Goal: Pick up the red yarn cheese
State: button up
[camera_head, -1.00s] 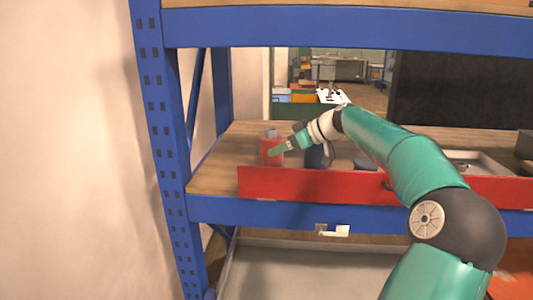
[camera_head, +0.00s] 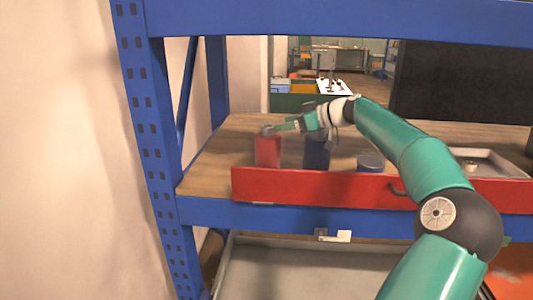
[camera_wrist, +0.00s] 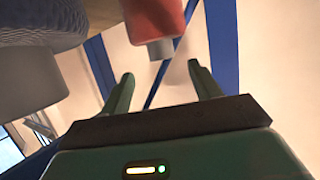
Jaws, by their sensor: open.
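The red yarn cheese (camera_head: 267,152) stands upright on the wooden shelf, at the left behind the red front board, with a grey top end. In the wrist view the red yarn cheese (camera_wrist: 154,22) shows at the top, its grey end (camera_wrist: 161,49) pointing down into the picture. My gripper (camera_head: 275,128) is at the height of its top, just to the right of it in the head view. In the wrist view my gripper (camera_wrist: 160,78) has its two green fingers apart, with nothing between them; the grey end is beyond and above the fingertips.
A dark blue cheese (camera_head: 317,153) stands close to the right, and shows large at the left in the wrist view (camera_wrist: 40,55). A short dark round item (camera_head: 370,163) and a grey tray (camera_head: 490,160) are further right. A red board (camera_head: 310,187) lines the front; blue posts (camera_head: 150,120) frame the shelf.

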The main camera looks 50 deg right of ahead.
aim_at(263, 129)
jog(key=x, duration=0.9)
jog(key=shift+a+f, duration=0.15)
grip_shut()
